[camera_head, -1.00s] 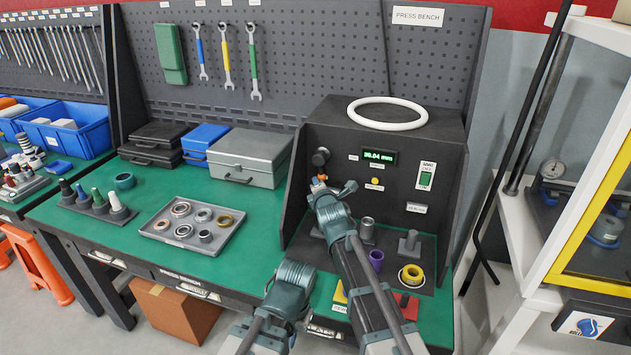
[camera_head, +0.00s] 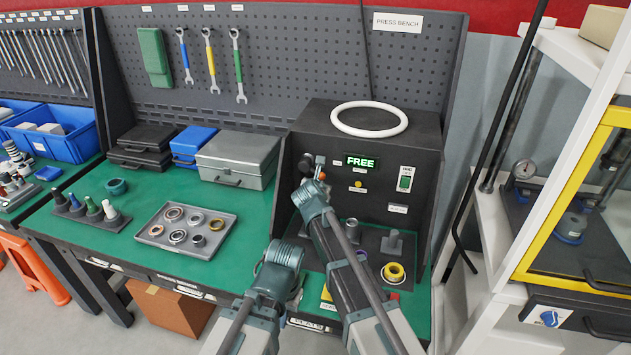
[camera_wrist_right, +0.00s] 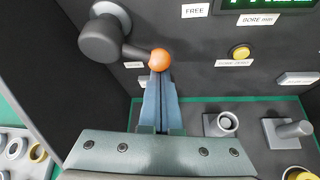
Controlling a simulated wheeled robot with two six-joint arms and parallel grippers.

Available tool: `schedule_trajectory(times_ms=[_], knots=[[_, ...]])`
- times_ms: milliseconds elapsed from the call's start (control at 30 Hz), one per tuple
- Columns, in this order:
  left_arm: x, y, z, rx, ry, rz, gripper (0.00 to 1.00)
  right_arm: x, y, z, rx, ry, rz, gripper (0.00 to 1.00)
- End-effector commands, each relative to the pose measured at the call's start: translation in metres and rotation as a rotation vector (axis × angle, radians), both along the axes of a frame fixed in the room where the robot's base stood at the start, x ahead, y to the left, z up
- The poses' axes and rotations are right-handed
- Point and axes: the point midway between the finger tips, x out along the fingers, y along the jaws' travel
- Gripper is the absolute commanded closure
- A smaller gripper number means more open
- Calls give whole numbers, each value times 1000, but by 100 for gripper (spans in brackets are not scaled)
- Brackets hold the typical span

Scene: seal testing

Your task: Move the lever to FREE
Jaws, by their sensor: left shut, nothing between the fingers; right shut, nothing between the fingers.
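The lever has a grey hub (camera_wrist_right: 104,35) and a short arm ending in an orange knob (camera_wrist_right: 160,59), which points right and slightly down in the right wrist view. In the head view the knob (camera_head: 321,175) is on the left of the press front. The display (camera_head: 361,161) reads FREE in green. My right gripper (camera_wrist_right: 160,85) is shut and empty, its fingertips right at the knob's lower side; I cannot tell if they touch. My left gripper (camera_head: 280,255) is shut at the bench's front edge, low and left of the right arm; its fingertips are mostly hidden.
A yellow button (camera_wrist_right: 239,53) and a green switch (camera_head: 404,182) are on the panel. A white ring (camera_head: 369,119) lies on top of the press. A yellow ring (camera_head: 393,272) and grey posts stand below. A parts tray (camera_head: 150,240) is to the left.

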Motion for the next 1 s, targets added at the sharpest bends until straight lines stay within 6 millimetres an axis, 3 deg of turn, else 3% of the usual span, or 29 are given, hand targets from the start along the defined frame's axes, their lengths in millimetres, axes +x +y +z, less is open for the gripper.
schedule_trajectory(times_ms=[433,1000], knots=[[0,0,25,0,0,0,100,-2,-8,23,-312,102,1,100],[0,0,31,0,0,0,100,-3,-11,29,-305,100,0,100]])
